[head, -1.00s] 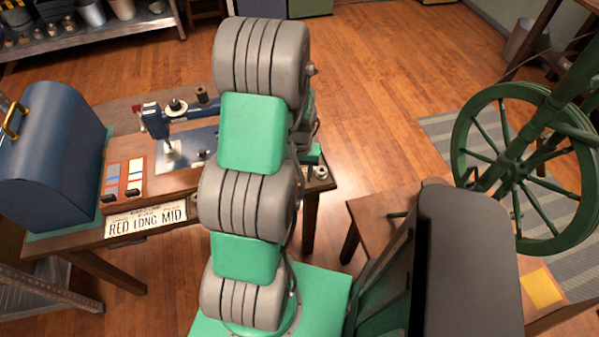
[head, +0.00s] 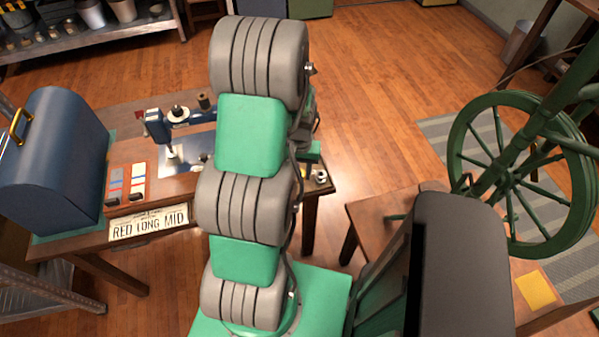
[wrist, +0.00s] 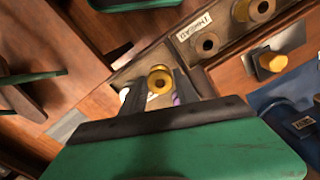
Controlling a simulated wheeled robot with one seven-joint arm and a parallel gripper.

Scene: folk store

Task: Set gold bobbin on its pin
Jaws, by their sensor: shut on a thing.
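In the wrist view, the two dark fingers of my gripper (wrist: 160,88) are closed around a small gold bobbin (wrist: 160,77). The bobbin's round end with its centre hole faces the camera, and it sits above a wooden tray section. The pin for it cannot be made out clearly. In the head view my own arm hides most of the gripper and the bobbin. The sewing machine (head: 186,118) stands on the wooden table (head: 70,242), left of my arm.
A yellow-topped spool (wrist: 272,62) stands on a plate to the right in the wrist view, near a label (wrist: 194,26) and brown spools. A blue case (head: 50,165) and a "RED LONG MID" sign (head: 148,222) are at left. A green spinning wheel (head: 512,182) is at right.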

